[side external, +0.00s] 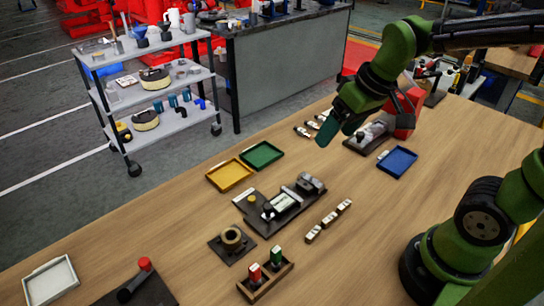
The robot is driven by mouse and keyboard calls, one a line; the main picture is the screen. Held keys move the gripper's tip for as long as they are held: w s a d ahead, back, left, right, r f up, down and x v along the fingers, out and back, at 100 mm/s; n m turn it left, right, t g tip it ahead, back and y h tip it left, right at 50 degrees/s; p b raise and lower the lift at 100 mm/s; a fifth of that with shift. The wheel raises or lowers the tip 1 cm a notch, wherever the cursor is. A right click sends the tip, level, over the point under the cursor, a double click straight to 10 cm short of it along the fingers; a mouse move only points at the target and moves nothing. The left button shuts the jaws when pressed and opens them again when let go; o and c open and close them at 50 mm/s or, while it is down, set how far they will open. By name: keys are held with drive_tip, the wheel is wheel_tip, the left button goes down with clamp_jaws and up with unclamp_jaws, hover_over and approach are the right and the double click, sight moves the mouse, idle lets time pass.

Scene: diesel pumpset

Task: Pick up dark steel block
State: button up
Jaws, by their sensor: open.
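My gripper (338,129) hangs above the far part of the wooden table, fingers pointing down and open. Nothing shows between its fingers. A dark grey metal block (311,183) sits at the right end of a black fixture plate (254,214) near the table's middle, and may be the dark steel block. It is apart from my gripper, nearer the camera. Another grey metal piece (376,129) lies on a dark base just right of my gripper, partly hidden by the arm; I cannot tell which one is the named block.
Yellow (230,187), green (261,165) and blue (411,167) trays lie around the fixture. Several small pale-topped blocks (328,220) stand in a row. A wooden holder (263,290) with red and green items is in front.

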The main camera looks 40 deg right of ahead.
drive_tip(key=w+f+n+g+h, duration=0.1)
drive_tip(key=w+f+n+g, duration=0.3)
drive_tip(key=w+n, duration=0.7)
drive_tip(key=n, duration=0.8)
hover_over(304, 185)
wheel_tip(304, 185, down, 11)
drive_tip(key=shift+w+d+r, duration=0.1)
drive_tip(key=shift+d+r, duration=0.05)
drive_tip(key=shift+f, duration=2.75)
drive_tip(key=shift+c, duration=0.2)
drive_tip(key=c, duration=1.3)
wheel_tip(304, 185, up, 10)
